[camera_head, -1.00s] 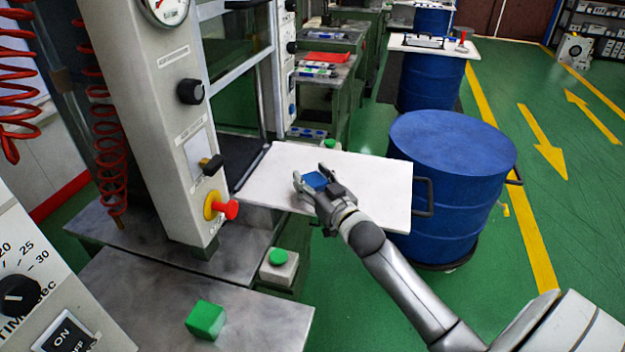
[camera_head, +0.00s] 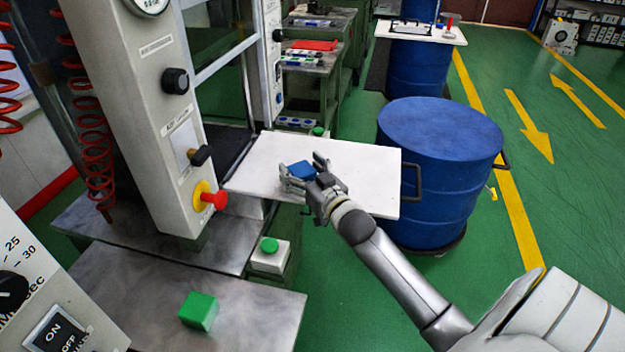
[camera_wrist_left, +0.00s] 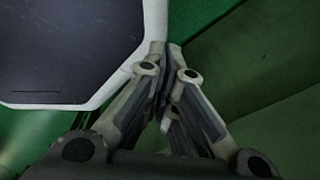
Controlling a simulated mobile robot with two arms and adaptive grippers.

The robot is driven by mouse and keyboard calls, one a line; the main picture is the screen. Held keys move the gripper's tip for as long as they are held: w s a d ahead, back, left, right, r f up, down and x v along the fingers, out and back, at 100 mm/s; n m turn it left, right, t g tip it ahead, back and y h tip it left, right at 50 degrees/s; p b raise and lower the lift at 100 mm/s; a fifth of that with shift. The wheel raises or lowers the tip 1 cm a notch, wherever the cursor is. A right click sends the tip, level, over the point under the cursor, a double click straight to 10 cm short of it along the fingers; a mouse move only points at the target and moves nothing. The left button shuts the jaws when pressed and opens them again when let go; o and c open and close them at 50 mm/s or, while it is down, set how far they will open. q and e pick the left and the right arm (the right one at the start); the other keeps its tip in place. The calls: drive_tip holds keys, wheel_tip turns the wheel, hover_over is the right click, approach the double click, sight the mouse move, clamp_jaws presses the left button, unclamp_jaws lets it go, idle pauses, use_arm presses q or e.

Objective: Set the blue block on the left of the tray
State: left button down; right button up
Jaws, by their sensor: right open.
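The blue block (camera_head: 300,170) sits on the white tray (camera_head: 365,165), left of the tray's middle. My right gripper (camera_head: 304,172) is at the block, with its fingers spread on either side of it. The fingers are open and look apart from the block, though the near side is partly hidden by the hand. My left gripper (camera_wrist_left: 167,72) shows only in the left wrist view. Its fingertips are together with nothing seen between them.
A blue drum (camera_head: 440,165) stands right of the tray, close to its handle. The machine column with a red knob (camera_head: 214,200) is on the left. A green block (camera_head: 198,311) lies on the metal table in front, and a green button box (camera_head: 269,255) stands nearby.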

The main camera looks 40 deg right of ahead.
drive_tip(key=s+a, duration=0.1)
drive_tip(key=s, duration=1)
drive_tip(key=shift+s+b, duration=0.3)
drive_tip(key=shift+b, duration=0.15)
